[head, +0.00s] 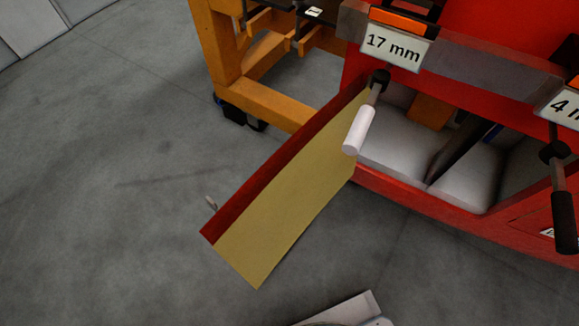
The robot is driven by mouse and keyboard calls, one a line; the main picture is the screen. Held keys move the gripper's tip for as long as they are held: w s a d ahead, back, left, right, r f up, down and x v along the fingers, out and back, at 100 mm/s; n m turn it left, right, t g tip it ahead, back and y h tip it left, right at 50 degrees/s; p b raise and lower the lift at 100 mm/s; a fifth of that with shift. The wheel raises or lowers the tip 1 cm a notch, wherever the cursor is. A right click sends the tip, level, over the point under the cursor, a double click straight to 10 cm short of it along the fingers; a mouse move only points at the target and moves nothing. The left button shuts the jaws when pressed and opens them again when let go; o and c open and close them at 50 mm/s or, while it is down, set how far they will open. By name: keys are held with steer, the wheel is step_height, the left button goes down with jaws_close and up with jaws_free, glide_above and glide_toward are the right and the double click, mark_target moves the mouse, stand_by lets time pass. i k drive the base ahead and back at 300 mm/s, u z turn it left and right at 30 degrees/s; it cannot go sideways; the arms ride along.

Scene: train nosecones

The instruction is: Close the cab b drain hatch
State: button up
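A hatch door (290,195) stands swung open from the red body in the head view. Its inner face is yellow, its top edge is red, and a small metal handle (211,203) shows on its far side near the free end. The door joins the left side of an opening (400,140) with a pale interior. No label naming it cab b is readable. My gripper is not in view.
A tool with a white grip (359,131) hangs under a "17 mm" sign (394,45), in front of the door's hinge end. A black-gripped tool (565,220) hangs at right. An orange frame (228,65) stands behind the door. Grey floor (100,220) at left is clear.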

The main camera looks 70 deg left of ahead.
mark_target(252, 230)
steer(key=z, duration=0.1)
steer(key=k, duration=0.3)
steer(key=z, duration=1.35)
steer(key=k, duration=1.15)
steer(key=i, duration=0.1)
steer(key=u, duration=2.75)
